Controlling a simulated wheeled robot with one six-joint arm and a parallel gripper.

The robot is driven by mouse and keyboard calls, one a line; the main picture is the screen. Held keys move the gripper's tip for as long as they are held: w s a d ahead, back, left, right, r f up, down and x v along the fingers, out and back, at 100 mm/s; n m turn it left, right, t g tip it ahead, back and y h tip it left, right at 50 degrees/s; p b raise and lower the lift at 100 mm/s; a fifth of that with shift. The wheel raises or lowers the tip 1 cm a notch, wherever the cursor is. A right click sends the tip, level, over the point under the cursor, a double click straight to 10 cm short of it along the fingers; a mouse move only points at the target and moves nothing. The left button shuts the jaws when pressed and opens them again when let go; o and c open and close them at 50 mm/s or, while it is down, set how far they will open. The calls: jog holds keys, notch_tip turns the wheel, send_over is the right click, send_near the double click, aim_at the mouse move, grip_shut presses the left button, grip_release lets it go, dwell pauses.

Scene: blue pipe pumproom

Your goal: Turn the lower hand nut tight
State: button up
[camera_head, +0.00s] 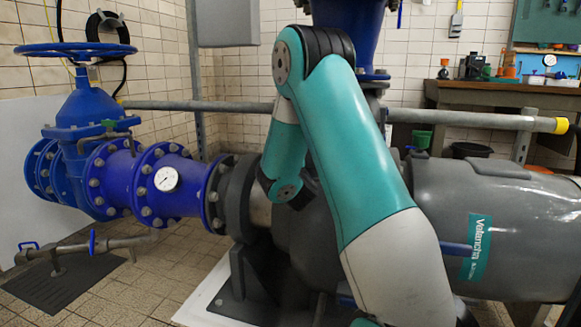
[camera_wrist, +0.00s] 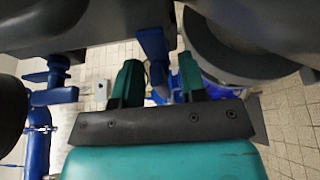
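In the wrist view, my gripper (camera_wrist: 159,75) shows two dark green fingers standing well apart. A blue bar-like part (camera_wrist: 152,45) hangs from the grey body above and shows in the gap between the fingers, nearer the left one. I see no contact with either finger, and I cannot tell how far beyond the fingertips it lies. Whether this blue part is the lower hand nut is not clear. More blue fittings (camera_wrist: 55,95) show at the left. In the head view, my arm covers the middle of the pump, and my fingers cannot be made out there.
A grey pump (camera_head: 440,205) fills the right, with a blue rod (camera_head: 455,248) beside its label. Blue piping with a gauge (camera_head: 167,179) and a handwheel (camera_head: 75,50) stands at the left. A grey horizontal pipe (camera_head: 460,118) runs behind. Tiled floor (camera_head: 140,285) is open at lower left.

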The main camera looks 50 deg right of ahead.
jog(key=shift+a, duration=0.1)
jog(key=b+v, duration=1.6)
jog(key=v, duration=0.1)
jog(key=shift+s+a, duration=0.1)
jog(key=shift+a, duration=0.05)
